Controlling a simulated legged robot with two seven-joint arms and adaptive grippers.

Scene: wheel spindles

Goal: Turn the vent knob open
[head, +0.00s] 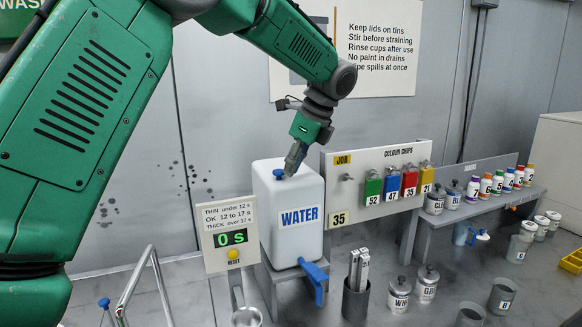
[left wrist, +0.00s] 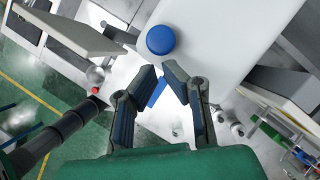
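The vent knob (head: 279,173) is a round blue cap on top of the white water container (head: 290,205). In the left wrist view the knob (left wrist: 161,39) lies just beyond my fingertips, not between them. My left gripper (head: 293,160) points down from above, close beside the knob in the head view. In the left wrist view my left gripper (left wrist: 160,70) has its two fingers apart with nothing held. The container's blue tap (head: 314,278) sticks out low on its front. My right gripper is not in view.
A timer sign (head: 231,238) reading 0s stands left of the container. A colour chip board (head: 376,180) with coloured tags stands close on its right. A dark cup (head: 356,301) with sticks and labelled tins (head: 399,296) stand in front. Above the container there is free room around my arm.

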